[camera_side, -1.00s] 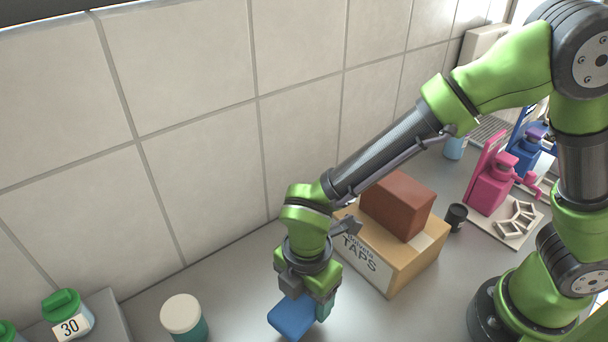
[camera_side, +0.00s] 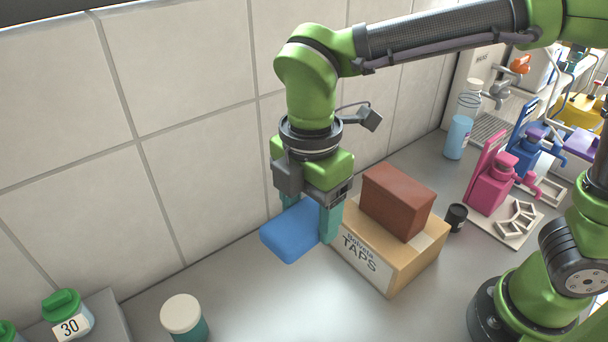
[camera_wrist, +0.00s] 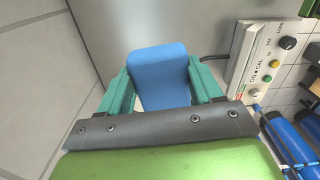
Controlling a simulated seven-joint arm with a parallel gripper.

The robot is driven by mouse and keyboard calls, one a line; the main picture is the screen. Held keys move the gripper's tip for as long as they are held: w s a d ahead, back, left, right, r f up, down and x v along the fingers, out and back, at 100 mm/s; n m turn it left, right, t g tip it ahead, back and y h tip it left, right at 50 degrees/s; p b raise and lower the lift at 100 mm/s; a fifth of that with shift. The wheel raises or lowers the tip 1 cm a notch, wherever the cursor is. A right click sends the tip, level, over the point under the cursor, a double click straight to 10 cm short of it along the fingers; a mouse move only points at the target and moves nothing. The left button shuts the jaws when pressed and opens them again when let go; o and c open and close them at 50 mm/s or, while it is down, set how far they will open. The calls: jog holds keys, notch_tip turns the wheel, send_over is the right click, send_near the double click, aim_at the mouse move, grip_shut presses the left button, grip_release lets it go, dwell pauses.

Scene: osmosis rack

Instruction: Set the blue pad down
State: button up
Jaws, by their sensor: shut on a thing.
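The blue pad (camera_side: 291,232) is a flat, rounded block held between the teal fingers of my gripper (camera_side: 311,215). In the side view the pad is in front of the tiled wall, left of the cardboard box, and appears raised above the grey counter (camera_side: 270,300). In the wrist view the pad (camera_wrist: 160,76) sits between the two fingers of my gripper (camera_wrist: 160,90), which close on its sides. The pad's rear part is hidden by the gripper in the side view.
A cardboard box (camera_side: 364,262) marked TAPS stands right of my gripper with a red-brown block (camera_side: 397,200) on top. A jar with a cream lid (camera_side: 183,313) stands front left. A black cup (camera_side: 456,217) and pink dispenser (camera_side: 489,187) are farther right. Counter between jar and box is clear.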

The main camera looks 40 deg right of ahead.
jog(key=w+d+m, duration=0.4)
jog(key=w+d, duration=0.3)
jog(key=d, duration=0.2)
jog(key=m, duration=1.5)
send_over(429, 186)
notch_tip(429, 186, down, 17)
jog(key=shift+r, duration=0.1)
jog(key=shift+f, duration=2.1)
